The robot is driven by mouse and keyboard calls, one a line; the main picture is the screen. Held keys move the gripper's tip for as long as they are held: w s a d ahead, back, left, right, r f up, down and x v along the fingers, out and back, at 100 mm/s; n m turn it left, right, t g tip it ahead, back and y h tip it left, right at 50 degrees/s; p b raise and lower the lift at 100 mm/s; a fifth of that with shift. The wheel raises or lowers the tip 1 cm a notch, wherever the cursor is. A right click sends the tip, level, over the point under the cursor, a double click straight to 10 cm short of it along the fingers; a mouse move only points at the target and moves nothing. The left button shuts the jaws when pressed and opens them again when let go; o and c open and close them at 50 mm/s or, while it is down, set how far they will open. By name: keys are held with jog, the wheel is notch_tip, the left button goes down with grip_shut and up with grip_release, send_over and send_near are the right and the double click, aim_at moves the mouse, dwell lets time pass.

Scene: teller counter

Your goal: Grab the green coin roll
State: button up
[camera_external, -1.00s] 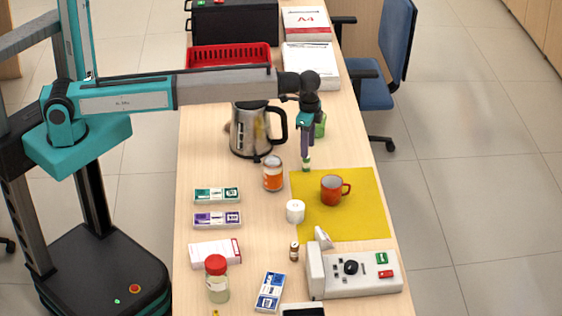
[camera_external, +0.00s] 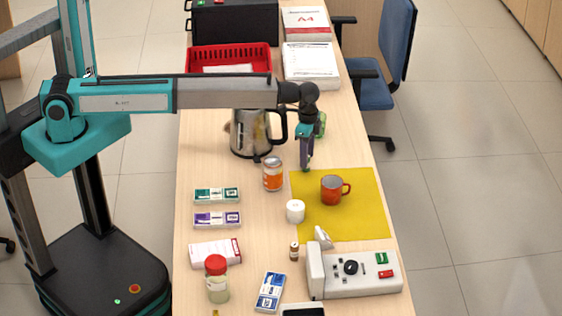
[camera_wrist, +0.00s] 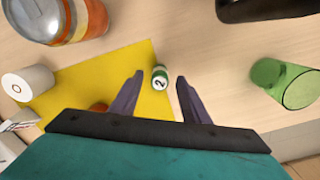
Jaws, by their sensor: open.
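The green coin roll (camera_wrist: 160,77) is a small upright cylinder with a green top and a white band marked "2". In the wrist view it stands at the far edge of the yellow mat (camera_wrist: 80,75), between and slightly beyond my open fingertips. My gripper (camera_wrist: 157,80) is open and points down over it. I cannot tell whether the fingers touch the roll.
A steel kettle (camera_external: 250,135) and an orange-labelled jar (camera_external: 273,175) stand left of my gripper. A red mug (camera_external: 331,190) and a white roll (camera_external: 295,211) are nearer the front.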

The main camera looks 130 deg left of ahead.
jog(key=shift+f+p, duration=0.5)
jog(key=shift+f, duration=1.1)
grip_shut()
jog(key=shift+r, duration=0.2)
jog(key=shift+r+b, duration=0.9)
jog(key=shift+r, duration=0.35)
jog(key=shift+s+d+r, duration=0.2)
jog(key=shift+r, duration=0.1)
jog(key=s+d+b, duration=0.1)
jog(key=s+d, duration=0.2)
jog(key=s+d+r+b, duration=0.1)
jog(key=s+d+b, duration=0.1)
jog(key=s+d, duration=0.2)
jog(key=s+d+b, duration=0.1)
jog(key=s+d, duration=0.2)
jog(key=s, duration=0.1)
jog(key=shift+s+d+r, duration=0.1)
jog(key=shift+d+r, duration=0.15)
jog(key=shift+d, duration=0.15)
